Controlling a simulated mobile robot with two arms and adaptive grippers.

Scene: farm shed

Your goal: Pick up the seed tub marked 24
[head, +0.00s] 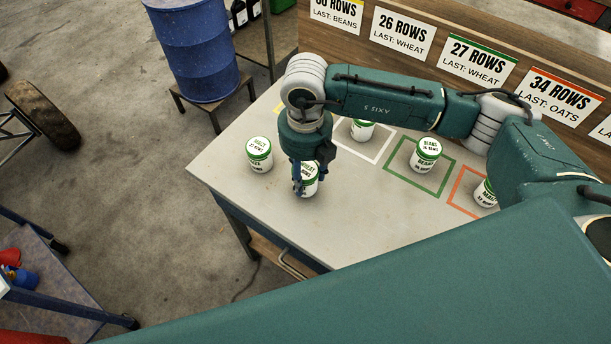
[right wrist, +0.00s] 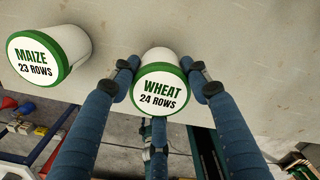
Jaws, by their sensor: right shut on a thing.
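The seed tub marked 24 (head: 310,183) is white with a green lid. In the right wrist view its lid (right wrist: 160,92) reads "WHEAT 24 ROWS". My right gripper (head: 302,182) reaches down over it from above, near the table's front edge. In the right wrist view the blue fingers (right wrist: 165,82) press on both sides of the tub, shut on it. The tub looks upright; I cannot tell whether its base touches the table. My left gripper is not in view.
A tub marked MAIZE 23 ROWS (head: 259,156) stands to the left on the grey table (head: 345,225). Other tubs stand at a white outline (head: 373,160), in a green outline (head: 410,183) and by an orange outline (head: 455,190). Row signs (head: 402,36) line the back board.

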